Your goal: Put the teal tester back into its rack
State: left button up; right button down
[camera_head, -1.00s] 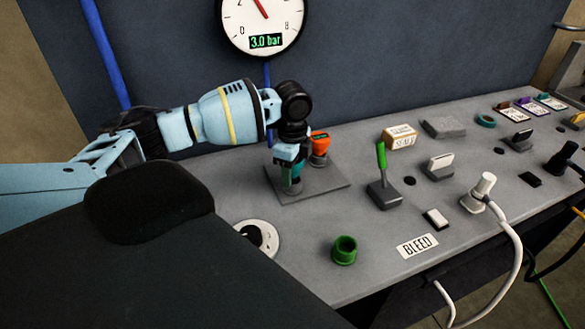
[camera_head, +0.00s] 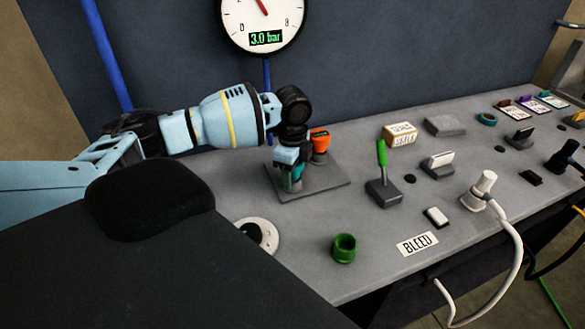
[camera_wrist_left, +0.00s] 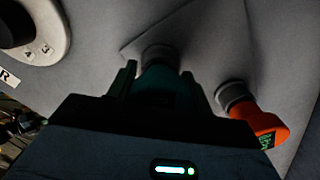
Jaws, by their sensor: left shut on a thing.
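The teal tester (camera_head: 297,173) is between the fingers of my left gripper (camera_head: 290,180), over the left part of the grey rack plate (camera_head: 325,182). My left gripper is shut on it. In the left wrist view the dark teal tester (camera_wrist_left: 165,88) shows between the two fingers, its far end at a grey round holder (camera_wrist_left: 160,55). Whether it is fully seated in that holder I cannot tell. An orange tester (camera_head: 319,141) stands in the other holder just right of the gripper; it also shows in the left wrist view (camera_wrist_left: 262,122). My right gripper is not in view.
A green ring (camera_head: 344,247) and a round white-rimmed fitting (camera_head: 258,236) lie in front of the rack. A green-handled lever (camera_head: 382,170) stands to the right. A pressure gauge (camera_head: 262,20) reading 3.0 bar hangs on the wall behind.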

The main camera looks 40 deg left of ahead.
pick_arm(q)
jog(key=o, duration=1.1)
jog(key=shift+r, duration=3.95)
